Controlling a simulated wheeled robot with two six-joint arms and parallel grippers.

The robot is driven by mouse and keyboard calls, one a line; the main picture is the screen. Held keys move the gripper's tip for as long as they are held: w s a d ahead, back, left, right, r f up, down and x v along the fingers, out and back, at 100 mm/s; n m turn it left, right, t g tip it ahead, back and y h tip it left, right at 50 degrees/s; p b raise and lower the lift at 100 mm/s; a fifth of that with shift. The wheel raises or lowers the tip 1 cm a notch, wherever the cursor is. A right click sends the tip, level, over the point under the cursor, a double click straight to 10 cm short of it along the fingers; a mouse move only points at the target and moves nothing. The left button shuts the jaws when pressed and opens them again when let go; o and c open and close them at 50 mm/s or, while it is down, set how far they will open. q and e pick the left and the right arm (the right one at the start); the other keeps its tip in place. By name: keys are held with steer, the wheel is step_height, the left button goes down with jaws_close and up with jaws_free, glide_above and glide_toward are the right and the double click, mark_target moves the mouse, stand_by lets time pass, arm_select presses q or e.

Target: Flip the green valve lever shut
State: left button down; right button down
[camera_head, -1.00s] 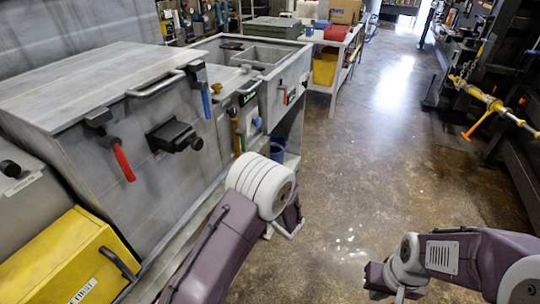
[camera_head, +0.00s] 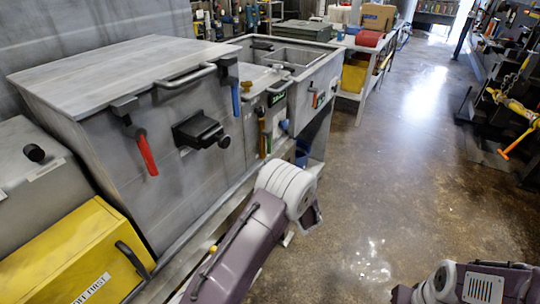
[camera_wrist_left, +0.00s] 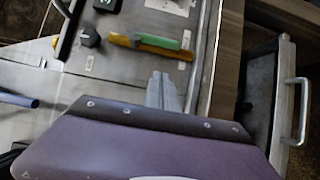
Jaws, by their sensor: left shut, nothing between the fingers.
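The green valve lever (camera_wrist_left: 160,43) shows in the left wrist view as a green grip lying along a yellow-orange bar on the grey panel. In the head view the bar (camera_head: 262,130) hangs on the machine's front, small, and its green part is hard to make out. My left gripper (camera_wrist_left: 165,88) is shut and empty in the wrist view. Its fingertips point toward the lever, below it in the picture and seemingly apart from it. In the head view my left forearm and wrist hide the fingers. My right arm enters at the lower right, its fingers out of frame.
A red lever (camera_head: 147,153), a black latch (camera_head: 200,131) and a blue handle (camera_head: 235,99) stick out from the grey machine. A yellow box (camera_head: 75,262) stands at lower left. A black knob (camera_wrist_left: 90,37) sits beside the lever. Open floor lies to the right.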

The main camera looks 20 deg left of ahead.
mark_target(270, 153)
arm_select(q)
steer(key=w+a, duration=0.1)
steer(key=w, duration=0.3)
steer(key=w+a, duration=0.1)
steer(key=w, duration=0.1)
steer(key=shift+w+a+b, duration=0.15)
steer(key=shift+a+b, duration=0.15)
steer(key=shift+a, duration=0.05)
